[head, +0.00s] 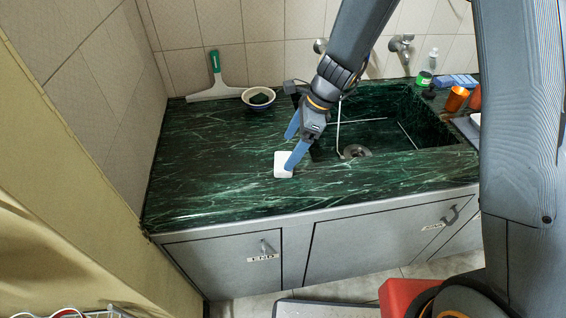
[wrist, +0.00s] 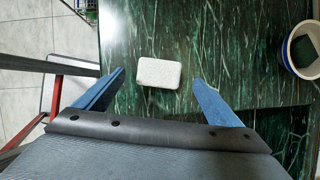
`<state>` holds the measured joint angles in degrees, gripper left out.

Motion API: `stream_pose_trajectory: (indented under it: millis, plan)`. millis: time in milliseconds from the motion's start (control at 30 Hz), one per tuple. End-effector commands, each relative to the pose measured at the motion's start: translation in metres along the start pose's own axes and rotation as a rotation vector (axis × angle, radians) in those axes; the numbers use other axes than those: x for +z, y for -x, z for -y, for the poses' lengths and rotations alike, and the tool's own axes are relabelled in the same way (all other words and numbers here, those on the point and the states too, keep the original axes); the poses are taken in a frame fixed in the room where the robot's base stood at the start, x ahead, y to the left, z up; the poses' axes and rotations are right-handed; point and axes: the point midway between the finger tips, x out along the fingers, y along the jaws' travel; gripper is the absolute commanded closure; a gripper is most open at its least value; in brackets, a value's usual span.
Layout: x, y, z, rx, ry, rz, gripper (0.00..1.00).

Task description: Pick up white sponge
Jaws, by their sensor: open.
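The white sponge (head: 283,165) is a small rounded block lying flat on the dark green marble counter, left of the sink and near the front edge. In the wrist view the sponge (wrist: 158,73) lies ahead, between the lines of the two blue fingers. My gripper (head: 290,148) is open and empty, close above the sponge. One finger overlaps the sponge's right side in the head view. In the wrist view my gripper (wrist: 160,82) has a finger on each side of the sponge, with visible gaps. I cannot tell the exact height of the fingertips.
The sink (head: 385,125) with a drain is to the right. An orange cup (head: 456,99) and a green jar (head: 424,79) are at the right. The counter's left part is clear.

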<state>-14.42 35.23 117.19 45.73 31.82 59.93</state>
Motion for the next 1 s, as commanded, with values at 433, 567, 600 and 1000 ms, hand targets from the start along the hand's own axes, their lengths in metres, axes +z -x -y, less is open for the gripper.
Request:
stream_pose_trajectory:
  millis: [433,567,600,1000]
  plan:
    - [-0.005,-0.046,-0.002,0.002,0.001,-0.001,0.12]
    - [-0.005,-0.049,-0.001,0.001,0.003,-0.001,0.12]
    - [-0.005,-0.05,-0.001,0.001,0.003,-0.001,0.12]
    - [-0.005,-0.049,-0.001,0.001,0.003,-0.001,0.55]
